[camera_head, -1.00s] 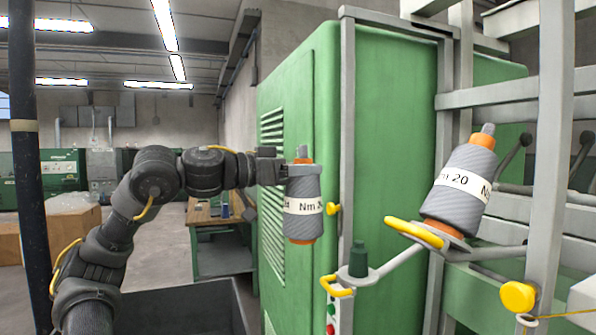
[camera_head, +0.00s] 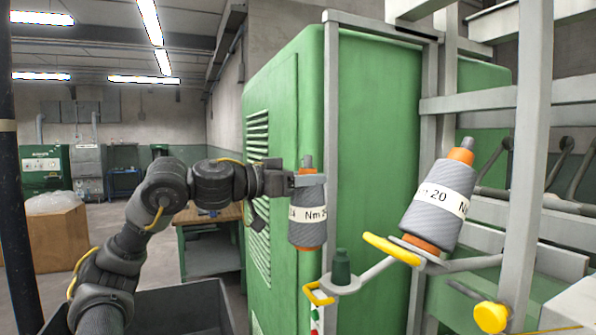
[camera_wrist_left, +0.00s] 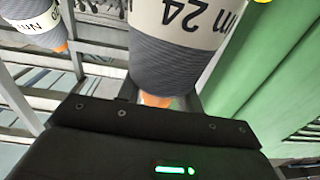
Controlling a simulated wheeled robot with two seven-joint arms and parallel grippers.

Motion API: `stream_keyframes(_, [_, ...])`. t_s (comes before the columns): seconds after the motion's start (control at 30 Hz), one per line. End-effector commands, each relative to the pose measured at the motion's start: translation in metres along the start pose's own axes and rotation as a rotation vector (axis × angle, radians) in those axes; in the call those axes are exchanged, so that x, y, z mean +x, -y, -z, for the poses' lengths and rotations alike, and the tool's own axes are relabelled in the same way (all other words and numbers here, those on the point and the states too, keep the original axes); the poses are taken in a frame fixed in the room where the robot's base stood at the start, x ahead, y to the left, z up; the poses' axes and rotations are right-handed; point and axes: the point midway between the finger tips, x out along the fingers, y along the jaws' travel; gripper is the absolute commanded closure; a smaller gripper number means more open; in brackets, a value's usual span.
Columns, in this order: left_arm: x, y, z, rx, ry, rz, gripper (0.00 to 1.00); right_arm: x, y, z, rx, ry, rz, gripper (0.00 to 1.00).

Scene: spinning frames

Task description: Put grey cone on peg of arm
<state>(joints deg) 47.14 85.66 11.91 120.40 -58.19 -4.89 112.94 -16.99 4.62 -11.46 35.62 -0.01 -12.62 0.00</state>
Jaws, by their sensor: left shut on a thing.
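My left gripper (camera_head: 307,180) is shut on the top of a grey cone (camera_head: 308,217) with an orange core and a white "Nm 24" label. The cone hangs nearly upright in the air. It also fills the upper middle of the left wrist view (camera_wrist_left: 180,60). The dark green peg (camera_head: 341,267) stands upright and bare on a light grey arm (camera_head: 372,273) with a yellow handle (camera_head: 318,295). The held cone is above and to the left of the peg, apart from it in the picture. My right gripper is not in view.
A second grey cone (camera_head: 437,210), labelled "20", sits tilted on another arm with a yellow handle (camera_head: 391,249) at the right. A green cabinet (camera_head: 375,150) stands behind the held cone. Grey frame bars (camera_head: 527,150) fill the right side.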

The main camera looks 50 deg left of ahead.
Motion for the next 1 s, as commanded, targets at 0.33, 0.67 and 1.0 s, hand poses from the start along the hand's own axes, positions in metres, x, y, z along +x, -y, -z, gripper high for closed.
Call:
stream_keyframes(0.33, [0.026, -0.001, 0.002, -0.003, -0.001, -0.001, 1.0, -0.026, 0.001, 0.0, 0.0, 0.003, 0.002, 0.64])
stream_keyframes(0.67, [0.05, -0.002, 0.0, -0.003, -0.002, -0.001, 1.0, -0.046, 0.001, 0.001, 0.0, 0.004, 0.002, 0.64])
stream_keyframes(1.0, [0.074, -0.004, -0.002, -0.004, -0.003, -0.001, 1.0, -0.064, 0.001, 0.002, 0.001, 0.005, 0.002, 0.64])
